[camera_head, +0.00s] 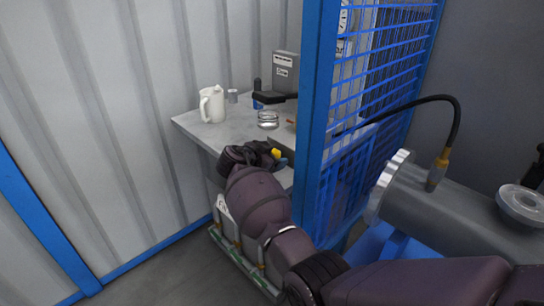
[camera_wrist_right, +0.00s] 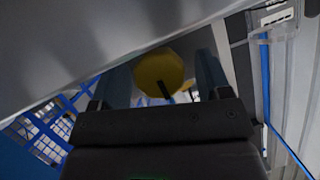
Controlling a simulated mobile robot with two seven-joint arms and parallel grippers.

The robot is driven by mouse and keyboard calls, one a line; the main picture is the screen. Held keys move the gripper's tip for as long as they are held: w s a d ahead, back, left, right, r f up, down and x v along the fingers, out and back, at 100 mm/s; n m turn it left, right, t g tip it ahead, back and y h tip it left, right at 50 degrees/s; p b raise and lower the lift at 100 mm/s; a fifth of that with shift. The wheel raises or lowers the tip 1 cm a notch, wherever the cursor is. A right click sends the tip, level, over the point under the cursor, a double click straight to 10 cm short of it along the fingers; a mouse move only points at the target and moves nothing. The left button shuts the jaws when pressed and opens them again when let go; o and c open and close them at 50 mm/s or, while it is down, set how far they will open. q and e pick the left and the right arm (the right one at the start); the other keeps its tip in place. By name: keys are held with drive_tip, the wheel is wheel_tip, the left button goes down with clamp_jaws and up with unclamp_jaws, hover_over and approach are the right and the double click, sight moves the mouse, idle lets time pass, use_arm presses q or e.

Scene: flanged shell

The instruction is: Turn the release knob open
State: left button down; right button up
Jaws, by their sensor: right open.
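The yellow release knob (camera_wrist_right: 160,72) shows as a many-sided disc between the two fingers of my right gripper (camera_wrist_right: 163,78) in the right wrist view. The gripper is open, with one finger on each side of the knob in the picture. A gap shows beside the right finger; whether either finger touches the knob I cannot tell. In the head view my right gripper is low at the front edge of the grey table, and a bit of yellow (camera_head: 276,153) shows there. The wrist hides most of that spot. My left gripper is in neither view.
On the table (camera_head: 192,124) stand a white jug (camera_head: 212,104), a small grey cup (camera_head: 233,96), a glass jar (camera_head: 268,119) and a grey box (camera_head: 286,72).

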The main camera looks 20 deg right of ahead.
drive_tip(key=c, duration=0.9)
